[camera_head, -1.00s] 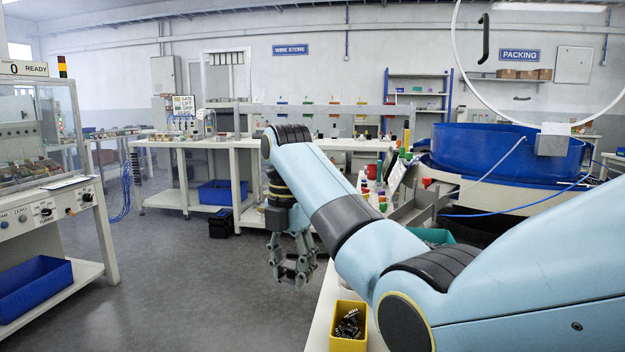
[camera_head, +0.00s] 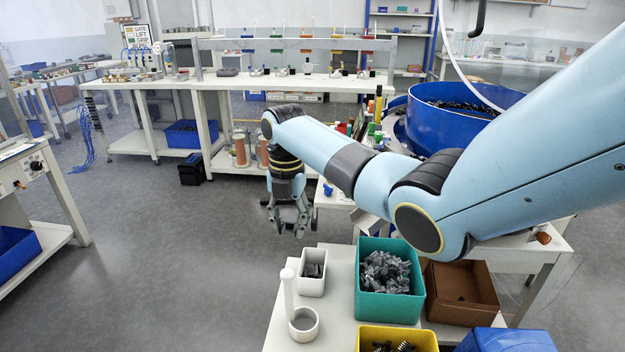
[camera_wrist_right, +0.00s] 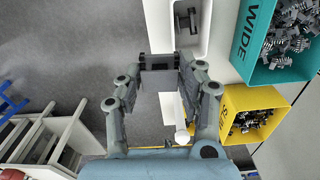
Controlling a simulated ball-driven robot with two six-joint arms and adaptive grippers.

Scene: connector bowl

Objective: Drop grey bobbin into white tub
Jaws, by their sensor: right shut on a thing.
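The white tub (camera_head: 312,284) stands at the left edge of the white table, with something dark inside. It also shows in the right wrist view (camera_wrist_right: 202,40), with a dark piece in it. My right gripper (camera_head: 290,229) hangs over the floor, left of the table and beyond the tub. In the right wrist view its fingers (camera_wrist_right: 160,62) are shut on a dark grey piece, the grey bobbin (camera_wrist_right: 158,61), held just left of the tub in that picture. The bobbin is hard to make out in the head view. My left gripper is not in view.
A teal bin (camera_head: 360,292) of grey parts, a brown box (camera_head: 462,318), a yellow bin (camera_head: 400,336) and a blue bin (camera_head: 508,342) crowd the table. A white ring with an upright post (camera_head: 303,326) stands before the tub. Open floor lies left.

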